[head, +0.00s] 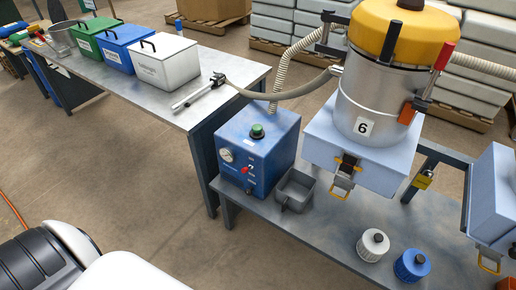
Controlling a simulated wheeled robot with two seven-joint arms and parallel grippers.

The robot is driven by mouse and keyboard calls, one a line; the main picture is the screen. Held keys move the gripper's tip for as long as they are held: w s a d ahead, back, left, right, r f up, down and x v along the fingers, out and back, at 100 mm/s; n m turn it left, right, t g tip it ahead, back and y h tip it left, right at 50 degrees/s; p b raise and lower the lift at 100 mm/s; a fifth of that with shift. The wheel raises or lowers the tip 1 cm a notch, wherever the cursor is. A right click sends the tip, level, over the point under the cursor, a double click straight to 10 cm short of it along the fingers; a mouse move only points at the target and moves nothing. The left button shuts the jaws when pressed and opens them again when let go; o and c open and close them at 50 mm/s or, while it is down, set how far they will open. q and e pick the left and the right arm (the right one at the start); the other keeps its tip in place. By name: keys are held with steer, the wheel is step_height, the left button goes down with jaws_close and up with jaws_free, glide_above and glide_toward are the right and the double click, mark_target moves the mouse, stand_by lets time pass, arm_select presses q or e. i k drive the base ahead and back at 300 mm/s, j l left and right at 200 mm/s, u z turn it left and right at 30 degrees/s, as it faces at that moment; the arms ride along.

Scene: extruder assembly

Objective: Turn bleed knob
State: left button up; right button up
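A blue box-shaped unit (262,160) stands at the left end of the near bench. A green knob (257,131) with a dark base sits on its top face; this may be the bleed knob, but I cannot read a label for it. The front face carries a round gauge (226,155) and a small red lever (245,170). The knob's turned position is too small to tell. Neither of my grippers is in view, and nothing touches the unit's knob or lever.
A grey open tray (294,190) sits right of the unit. A steel hopper (375,105) marked 6 with a yellow lid stands behind it. White (372,245) and blue (411,265) capped containers stand in front. Hoses (285,93) pass behind the unit.

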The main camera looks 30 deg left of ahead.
mark_target(248, 192)
steer(key=u, duration=1.05)
